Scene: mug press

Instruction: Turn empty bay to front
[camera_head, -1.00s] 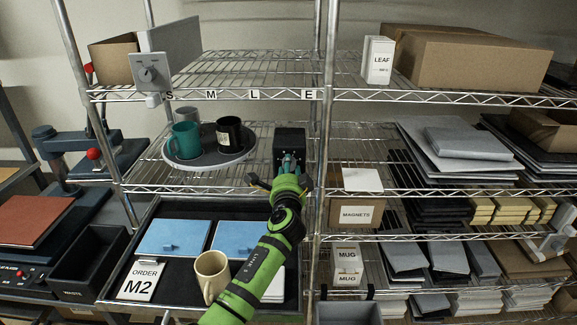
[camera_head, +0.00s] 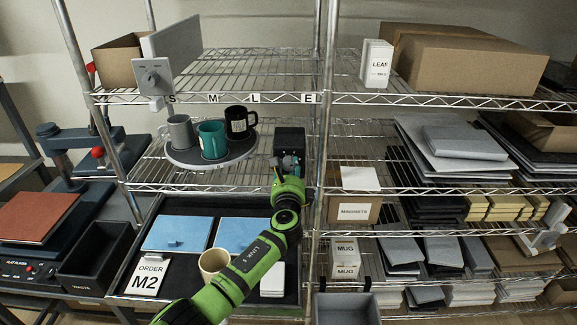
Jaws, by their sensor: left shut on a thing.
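A dark round turntable (camera_head: 238,151) with a light rim sits on the left middle shelf. It carries a grey mug (camera_head: 180,133) at the left, a teal mug (camera_head: 212,140) at the front and a black mug (camera_head: 240,122) at the back right. Its right front part is bare, and the teal mug stands nearest the front. A black box (camera_head: 290,141) stands right of the turntable. My left gripper (camera_head: 289,170) is at the box's front, shut on a small part there that is mostly hidden by the gripper. My right gripper is not in view.
The shelf post (camera_head: 322,150) stands close right of my left arm. Below is a dark tray with blue flat pieces (camera_head: 178,234), an order card (camera_head: 148,276) and a cream mug (camera_head: 213,263) partly behind my arm. A grey knob panel (camera_head: 153,77) hangs at upper left.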

